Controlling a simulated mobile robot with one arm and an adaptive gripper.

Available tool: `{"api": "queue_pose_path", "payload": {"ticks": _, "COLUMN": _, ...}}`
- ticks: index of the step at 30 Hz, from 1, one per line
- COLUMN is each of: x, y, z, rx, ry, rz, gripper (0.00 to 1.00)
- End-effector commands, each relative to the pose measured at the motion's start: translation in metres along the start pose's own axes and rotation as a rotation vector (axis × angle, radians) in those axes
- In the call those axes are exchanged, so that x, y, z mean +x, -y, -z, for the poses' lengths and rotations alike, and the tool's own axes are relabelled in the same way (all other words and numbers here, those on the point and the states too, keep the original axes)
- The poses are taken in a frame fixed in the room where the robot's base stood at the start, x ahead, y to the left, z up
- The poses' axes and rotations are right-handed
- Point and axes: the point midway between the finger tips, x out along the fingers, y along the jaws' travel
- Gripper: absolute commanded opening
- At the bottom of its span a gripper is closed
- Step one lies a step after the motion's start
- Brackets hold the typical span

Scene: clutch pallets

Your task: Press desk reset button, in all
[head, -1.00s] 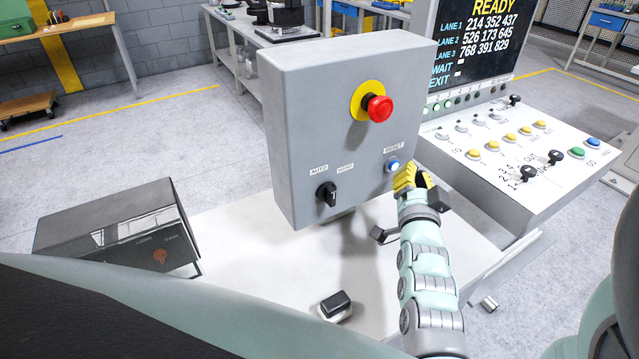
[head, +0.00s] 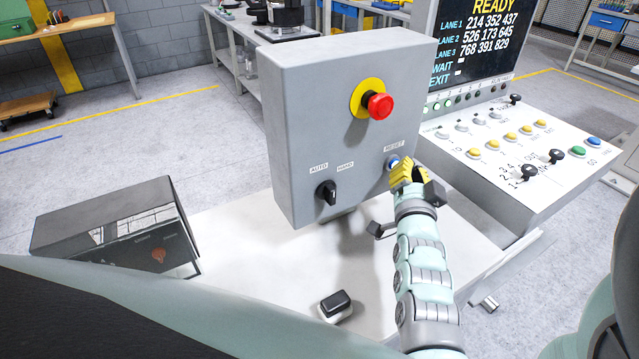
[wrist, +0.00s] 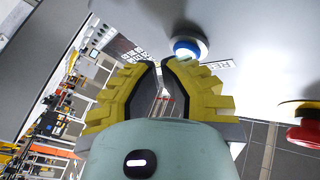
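The blue button under the RESET label (head: 393,162) is on the front face of a grey control box (head: 330,110). My gripper (head: 404,166) is right beside the button, and its yellow fingers hide part of the button in the head view. In the wrist view the blue button (wrist: 187,48) shows in its pale ring, just beyond and to the right of my fingertips (wrist: 161,64). The fingertips are drawn together with only a narrow gap and nothing between them. I cannot tell whether a finger touches the button.
A red mushroom button (head: 380,106) on a yellow disc sits above, and a black AUTO/HAND selector (head: 326,193) sits lower left on the box. A sloped console (head: 510,160) with several buttons and keys stands to the right. A dark case (head: 110,235) is at left.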

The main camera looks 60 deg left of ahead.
Motion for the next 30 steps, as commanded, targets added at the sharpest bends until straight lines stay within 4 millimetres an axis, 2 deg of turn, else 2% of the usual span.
{"api": "queue_pose_path", "payload": {"ticks": 20, "x": 0.003, "y": 0.002, "z": -0.003, "rx": 0.0, "ry": 0.002, "rz": 0.0, "gripper": 0.0}}
{"api": "queue_pose_path", "payload": {"ticks": 30, "x": -0.009, "y": -0.005, "z": 0.003, "rx": 0.001, "ry": 0.002, "rz": -0.001, "gripper": 0.0}}
